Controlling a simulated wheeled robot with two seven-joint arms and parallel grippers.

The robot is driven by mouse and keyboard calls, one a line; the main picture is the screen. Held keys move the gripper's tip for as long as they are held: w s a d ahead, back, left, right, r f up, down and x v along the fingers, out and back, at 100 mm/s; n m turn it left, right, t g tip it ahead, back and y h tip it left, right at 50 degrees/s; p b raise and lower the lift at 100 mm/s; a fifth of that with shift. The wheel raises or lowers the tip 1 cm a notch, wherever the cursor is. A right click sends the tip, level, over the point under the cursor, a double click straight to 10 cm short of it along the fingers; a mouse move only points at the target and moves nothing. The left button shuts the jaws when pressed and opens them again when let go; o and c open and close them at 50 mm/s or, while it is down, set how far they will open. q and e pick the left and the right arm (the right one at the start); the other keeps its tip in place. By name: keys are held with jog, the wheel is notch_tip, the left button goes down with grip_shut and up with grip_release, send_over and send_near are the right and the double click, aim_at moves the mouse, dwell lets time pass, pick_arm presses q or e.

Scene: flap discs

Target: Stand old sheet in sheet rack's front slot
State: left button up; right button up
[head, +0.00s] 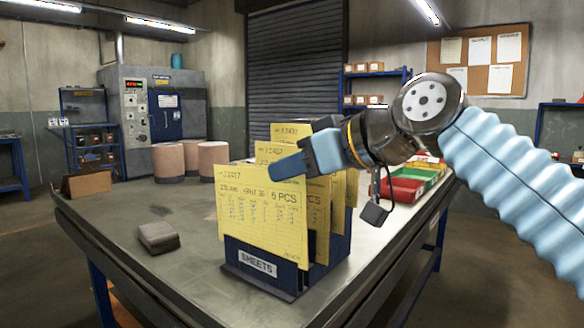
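The sheet rack (300,283) is a dark blue holder labelled SHEETS on the table, with several yellow printed sheets upright in it. The frontmost yellow sheet, the old sheet (262,222), stands upright at the rack's front, its lower edge just above the label. I cannot tell whether that edge sits in the front slot. My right gripper (285,168) reaches in from the right, with a blue finger across the front of the sheet's upper right part. It appears shut on this sheet; the other finger is hidden behind it. My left gripper is out of view.
A small grey-brown block (158,237) lies on the table (150,290) left of the rack. Red, green and yellow trays (402,190) stand behind right. Several pinkish cylinders (168,163) and a cardboard piece (88,184) are at the back. The left tabletop is mostly clear.

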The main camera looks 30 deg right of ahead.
jog(key=shift+o, duration=1.2)
jog(key=shift+s+r, duration=0.1)
jog(key=v, duration=1.3)
jog(key=shift+s+d+p, duration=0.25)
jog(key=shift+p, duration=0.1)
jog(key=shift+r, duration=0.1)
